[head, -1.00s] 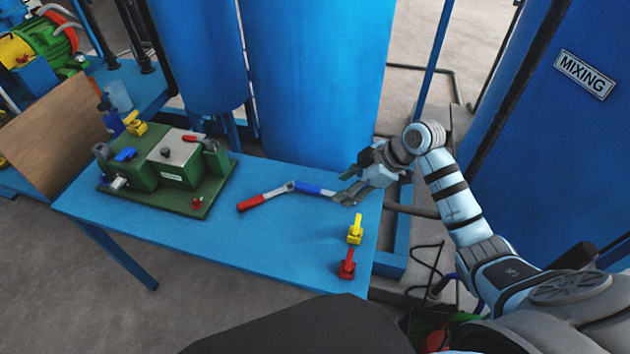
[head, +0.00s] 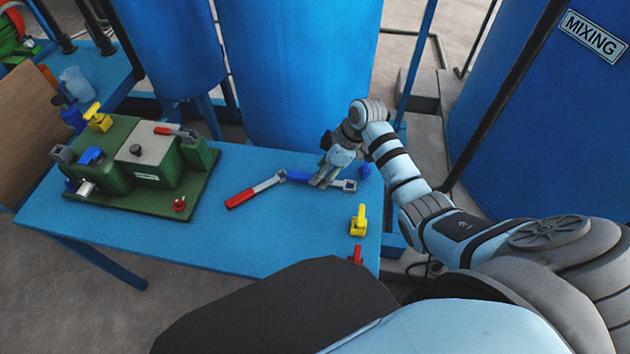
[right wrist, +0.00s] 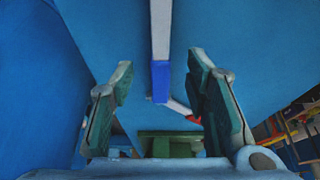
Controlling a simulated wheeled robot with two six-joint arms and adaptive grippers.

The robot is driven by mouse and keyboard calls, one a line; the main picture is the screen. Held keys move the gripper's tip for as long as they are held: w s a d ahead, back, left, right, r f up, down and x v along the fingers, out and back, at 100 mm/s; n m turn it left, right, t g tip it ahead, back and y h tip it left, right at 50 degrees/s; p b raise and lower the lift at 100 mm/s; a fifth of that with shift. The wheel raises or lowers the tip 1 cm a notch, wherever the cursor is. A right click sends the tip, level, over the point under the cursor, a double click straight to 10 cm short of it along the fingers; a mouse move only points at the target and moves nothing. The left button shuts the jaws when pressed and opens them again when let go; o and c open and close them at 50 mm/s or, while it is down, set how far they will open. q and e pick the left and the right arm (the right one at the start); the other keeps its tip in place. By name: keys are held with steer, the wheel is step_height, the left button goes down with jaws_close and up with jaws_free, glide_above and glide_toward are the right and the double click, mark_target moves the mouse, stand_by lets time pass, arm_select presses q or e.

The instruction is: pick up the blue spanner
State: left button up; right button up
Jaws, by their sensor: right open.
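The blue spanner (head: 299,176) lies on the blue table (head: 275,238), with a blue handle at its left and a grey shaft and head at its right. My right gripper (head: 320,181) is at its middle and hides part of it. In the right wrist view, the blue spanner (right wrist: 161,82) runs between the two spread fingers of my right gripper (right wrist: 160,64), with a gap on each side. The gripper is open; I cannot tell its exact height above the table. My left gripper is not in view.
A red-handled spanner (head: 241,198) lies end to end with the blue one. A green fixture (head: 145,165) stands at the left. A yellow part (head: 358,220), a red part (head: 357,254) and a blue part (head: 364,172) stand at the right edge. A blue tank (head: 295,75) rises behind.

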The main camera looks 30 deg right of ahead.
steer(key=x, duration=0.3)
steer(key=shift+w+a+b, duration=0.15)
steer(key=shift+a+b, duration=0.05)
steer(key=shift+b, duration=0.2)
steer(key=shift+c, duration=0.5)
jaws_close()
steer(key=shift+r, duration=0.15)
